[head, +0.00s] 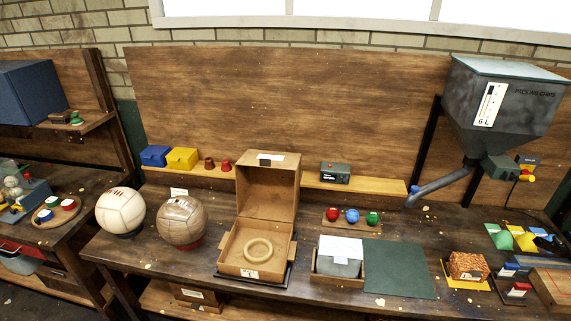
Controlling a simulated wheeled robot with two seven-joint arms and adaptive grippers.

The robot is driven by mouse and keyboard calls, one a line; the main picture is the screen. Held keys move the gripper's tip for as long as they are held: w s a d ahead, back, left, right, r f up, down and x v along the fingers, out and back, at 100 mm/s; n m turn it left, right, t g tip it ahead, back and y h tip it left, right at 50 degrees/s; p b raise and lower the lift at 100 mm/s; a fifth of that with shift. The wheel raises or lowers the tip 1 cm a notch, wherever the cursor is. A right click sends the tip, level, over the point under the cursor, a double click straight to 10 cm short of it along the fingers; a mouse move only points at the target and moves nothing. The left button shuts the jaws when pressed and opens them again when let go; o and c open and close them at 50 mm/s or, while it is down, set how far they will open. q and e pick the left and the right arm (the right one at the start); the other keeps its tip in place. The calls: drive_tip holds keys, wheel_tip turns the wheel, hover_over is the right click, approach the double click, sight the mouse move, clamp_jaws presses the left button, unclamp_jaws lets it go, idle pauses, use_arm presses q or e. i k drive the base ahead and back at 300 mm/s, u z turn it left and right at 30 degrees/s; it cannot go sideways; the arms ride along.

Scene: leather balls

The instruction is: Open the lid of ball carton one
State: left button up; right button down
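A brown carton (228,267) with a small white label on its front stands on the bench, left of the middle. The label seems to read 1. Its lid (268,200) stands raised at the back, with a white label on its top edge. The carton is open, and a pale ring (258,251) lies inside on its floor. No ball is in it. Neither of my grippers is in view.
A cream ball (120,211) and a brown ball (181,221) stand left of the carton. A grey box in a wooden tray (338,281) stands close on its right. A green mat (398,268) lies bare beyond. A hopper (505,105) with a spout hangs at right.

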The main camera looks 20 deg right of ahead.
sight(268, 183)
drive_tip(key=z, duration=0.35)
drive_tip(key=i, duration=1.25)
drive_tip(key=u, duration=0.5)
